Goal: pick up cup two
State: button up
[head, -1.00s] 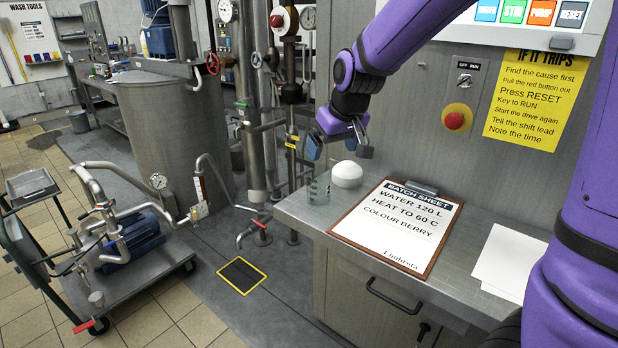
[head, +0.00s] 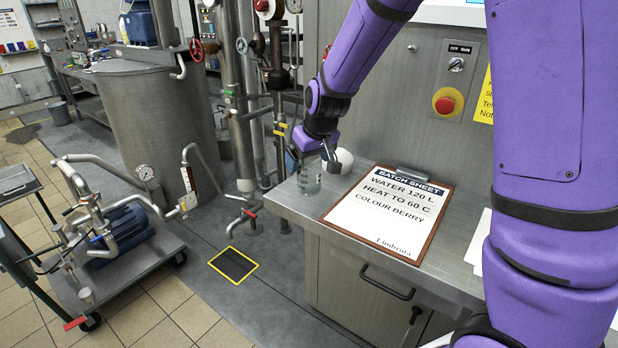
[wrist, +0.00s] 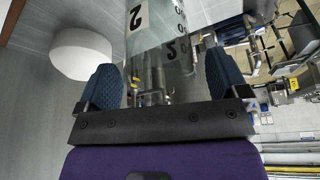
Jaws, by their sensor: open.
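Cup two (head: 309,180) is a clear cup standing at the left end of the steel counter (head: 290,203). In the wrist view the clear cup (wrist: 150,48), with a black 2 on a white label, lies ahead of and between my fingers. My gripper (head: 318,158) is open and close to the cup's upper part in the head view. In the wrist view my gripper (wrist: 165,78) shows its two blue pads apart. Whether either pad touches the cup I cannot tell.
A white rounded object (head: 341,161) stands just right of the cup; it also shows in the wrist view (wrist: 82,52). A batch sheet clipboard (head: 385,215) lies on the counter. The panel with a red button (head: 446,103) rises behind. A pump cart (head: 120,250) stands at left.

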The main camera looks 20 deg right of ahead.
jog(key=shift+x, duration=1.05)
jog(key=c, duration=1)
jog(key=shift+r, duration=0.5)
jog(key=s+d+r, duration=0.1)
jog(key=s+r, duration=0.3)
jog(key=s, duration=1.2)
jog(key=shift+d, duration=0.2)
